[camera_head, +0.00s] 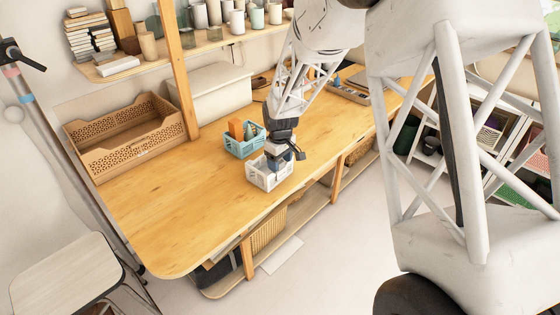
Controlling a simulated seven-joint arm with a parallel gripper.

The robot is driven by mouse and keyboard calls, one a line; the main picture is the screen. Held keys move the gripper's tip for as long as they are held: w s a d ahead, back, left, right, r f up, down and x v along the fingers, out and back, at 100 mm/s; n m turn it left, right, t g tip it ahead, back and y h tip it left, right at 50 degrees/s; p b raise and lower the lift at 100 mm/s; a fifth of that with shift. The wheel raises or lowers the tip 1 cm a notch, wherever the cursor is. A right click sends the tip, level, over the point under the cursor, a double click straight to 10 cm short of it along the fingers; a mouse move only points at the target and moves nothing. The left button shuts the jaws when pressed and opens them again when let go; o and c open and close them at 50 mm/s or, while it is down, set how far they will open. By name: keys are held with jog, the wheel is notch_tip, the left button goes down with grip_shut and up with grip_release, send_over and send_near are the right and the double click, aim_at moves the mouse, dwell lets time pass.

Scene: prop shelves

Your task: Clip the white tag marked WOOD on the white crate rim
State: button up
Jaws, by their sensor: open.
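A small white crate (265,181) stands on the wooden table near its front edge. My gripper (279,172) is directly above it, with its fingers down at or inside the crate's right part. The jaws are open, though the fingertips are partly hidden by the crate wall and the gripper body. The white tag marked WOOD cannot be made out in this view. I cannot tell whether a tag is on the crate rim or between the fingers.
A teal crate (243,149) holding an orange block (236,129) stands just behind the white crate. A large brown crate (128,137) and a white box (215,92) are farther back. The table's left part (165,215) is clear.

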aim_at(280, 162)
jog(key=shift+r, duration=3.9)
jog(key=shift+s+d+r, duration=0.15)
jog(key=shift+s+r, duration=0.05)
jog(key=shift+r, duration=0.15)
jog(key=s+d+r+m+t, duration=0.1)
jog(key=s+d+r+m, duration=0.1)
jog(key=s+d+r, duration=0.45)
jog(key=s+d+r+m, duration=0.35)
jog(key=s+r, duration=0.35)
jog(key=s, duration=0.5)
jog(key=s+d+r+m, duration=0.1)
jog(key=s+d+m, duration=0.1)
jog(key=s, duration=0.9)
jog(key=s+d+r+m+t, duration=0.1)
jog(key=s+d, duration=0.4)
jog(key=s, duration=0.6)
jog(key=shift+r+m+t, duration=0.2)
jog(key=shift+m+t, duration=0.1)
jog(key=shift+m, duration=0.25)
